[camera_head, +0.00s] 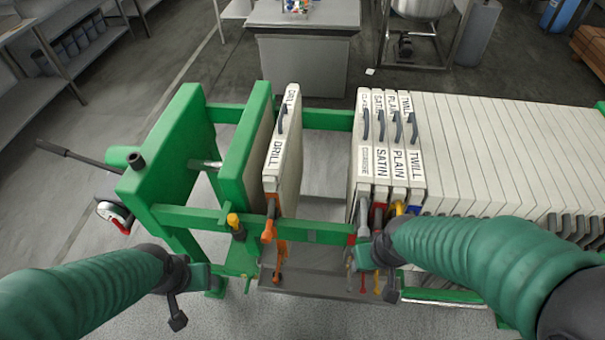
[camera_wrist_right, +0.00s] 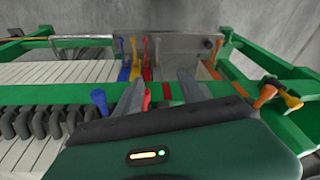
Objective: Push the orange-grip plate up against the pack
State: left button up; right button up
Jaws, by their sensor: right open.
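The orange-grip plate (camera_head: 284,165), a pale slab marked DRILL, stands upright on the green rails. Its orange grip (camera_head: 269,231) is at the near side; it also shows at the right in the right wrist view (camera_wrist_right: 265,95). The pack (camera_head: 480,140) of upright pale plates stands to its right, led by COARSE, SATIN, PLAIN and TWILL. A clear gap separates the two. My right gripper (camera_head: 374,262) is open by the near rail at the pack's left end, right of the orange grip. My left gripper (camera_head: 180,292) is low left of the plate; its fingers are unclear.
A thick green plate (camera_head: 243,150) with a yellow grip (camera_head: 235,222) stands left of the orange-grip plate. The near green rail (camera_head: 325,237) runs in front, with a grey tray (camera_head: 310,284) below. The pack's blue grip (camera_wrist_right: 99,101) lies near my right fingers.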

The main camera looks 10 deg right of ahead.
aim_at(282, 199)
jog(key=l, duration=0.35)
jog(key=k+z, duration=0.35)
jog(key=z, duration=0.15)
jog(key=k+z, duration=0.45)
jog(key=i, duration=0.1)
